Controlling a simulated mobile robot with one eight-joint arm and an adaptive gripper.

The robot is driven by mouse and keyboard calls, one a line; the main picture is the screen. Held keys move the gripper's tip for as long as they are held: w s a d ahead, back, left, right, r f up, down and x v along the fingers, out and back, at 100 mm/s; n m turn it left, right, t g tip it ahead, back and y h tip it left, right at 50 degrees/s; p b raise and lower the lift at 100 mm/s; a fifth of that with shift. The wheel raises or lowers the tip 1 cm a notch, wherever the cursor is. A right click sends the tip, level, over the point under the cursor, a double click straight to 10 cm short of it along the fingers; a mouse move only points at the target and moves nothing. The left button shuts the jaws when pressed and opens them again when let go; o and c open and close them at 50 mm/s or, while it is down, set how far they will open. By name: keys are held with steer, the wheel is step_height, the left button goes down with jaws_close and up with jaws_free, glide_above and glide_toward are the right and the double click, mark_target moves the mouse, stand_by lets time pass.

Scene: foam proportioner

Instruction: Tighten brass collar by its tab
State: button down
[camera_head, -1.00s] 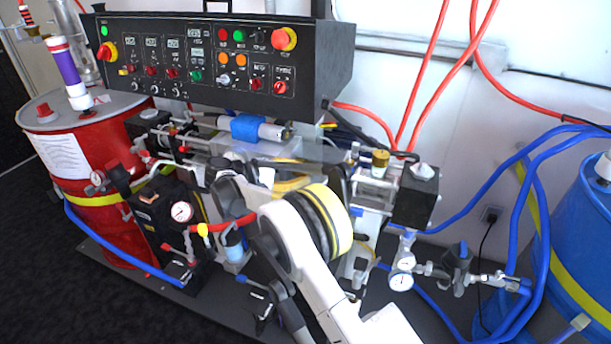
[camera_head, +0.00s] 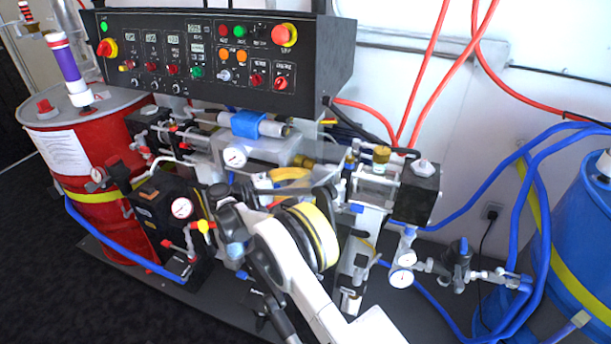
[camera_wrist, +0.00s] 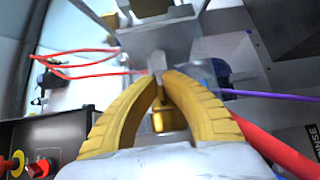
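In the wrist view, the two yellow fingers of my gripper (camera_wrist: 161,76) curve in and come together at their tips. A small grey piece shows at the tips; I cannot tell whether it is a tab held there or part of the fingers. A brass-coloured part (camera_wrist: 170,119) shows in the gap behind the fingertips. Another brass-coloured part (camera_wrist: 150,8) is at the top edge. In the head view, a brass piece (camera_head: 304,161) sits beside the clear cover, near the yellow of my gripper (camera_head: 290,174), which my arm partly hides. I cannot tell which brass part is the collar.
A black control panel (camera_head: 220,60) overhangs the pump unit. A brass-topped fitting (camera_head: 381,154) stands at the right beside a black block (camera_head: 420,190). A red drum (camera_head: 110,165) is at left, a blue drum (camera_head: 590,225) at right. Hoses run between.

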steer(key=shift+f+m+h, duration=0.5)
steer(key=shift+m, duration=0.1)
steer(key=c, duration=1.5)
jaws_free()
steer(key=shift+c, duration=0.2)
steer(key=shift+r, duration=0.1)
